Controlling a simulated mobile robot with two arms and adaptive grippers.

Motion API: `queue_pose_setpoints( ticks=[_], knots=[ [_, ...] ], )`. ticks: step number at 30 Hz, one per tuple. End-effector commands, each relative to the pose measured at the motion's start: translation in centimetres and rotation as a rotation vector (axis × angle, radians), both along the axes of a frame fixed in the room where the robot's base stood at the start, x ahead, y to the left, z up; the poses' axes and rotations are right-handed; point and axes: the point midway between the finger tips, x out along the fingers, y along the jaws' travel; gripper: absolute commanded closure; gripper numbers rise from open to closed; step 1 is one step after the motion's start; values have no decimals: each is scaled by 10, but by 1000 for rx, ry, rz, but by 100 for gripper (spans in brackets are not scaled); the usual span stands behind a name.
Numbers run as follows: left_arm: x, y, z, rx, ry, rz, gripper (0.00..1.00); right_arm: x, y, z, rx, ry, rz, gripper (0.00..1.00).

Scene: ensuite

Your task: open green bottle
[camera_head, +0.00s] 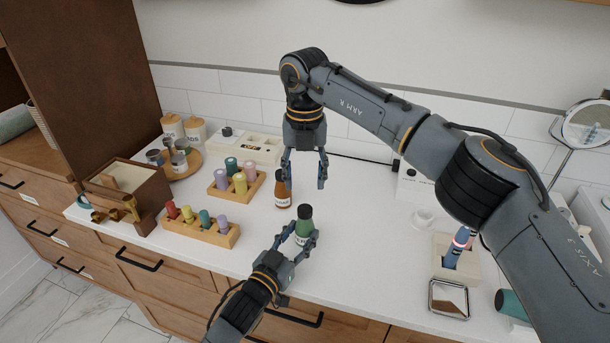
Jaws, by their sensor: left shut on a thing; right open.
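My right gripper (305,178) points down from above, open and empty, a little behind and above the green bottle. A brown bottle (282,196) with a pale label stands on the counter just behind the green bottle, close to the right gripper's left finger.
Wooden racks with coloured bottles (200,229) (238,183) stand to the left. A wooden box (128,190) is further left. A toothbrush holder (456,262) and a small square mirror (448,298) are at right. The counter between is clear.

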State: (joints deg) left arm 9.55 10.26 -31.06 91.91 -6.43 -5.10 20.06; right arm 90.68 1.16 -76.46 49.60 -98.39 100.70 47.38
Motion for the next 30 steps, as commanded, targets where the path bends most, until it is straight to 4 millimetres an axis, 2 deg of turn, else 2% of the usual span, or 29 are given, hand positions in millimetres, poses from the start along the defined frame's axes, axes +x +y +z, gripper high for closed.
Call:
queue_pose_setpoints(
  ticks=[15,21,25,30],
  knots=[
    [0,0,-1,1,3,0,100,0,0,0,-1,1,-1140,50],
    [0,0,-1,1,3,0,100,0,0,0,-1,1,-1545,50],
    [0,0,-1,1,3,0,100,0,0,-1,-1,1,-1735,50],
    [0,0,-1,1,3,0,100,0,0,-1,0,2,-1867,50]
  ],
)
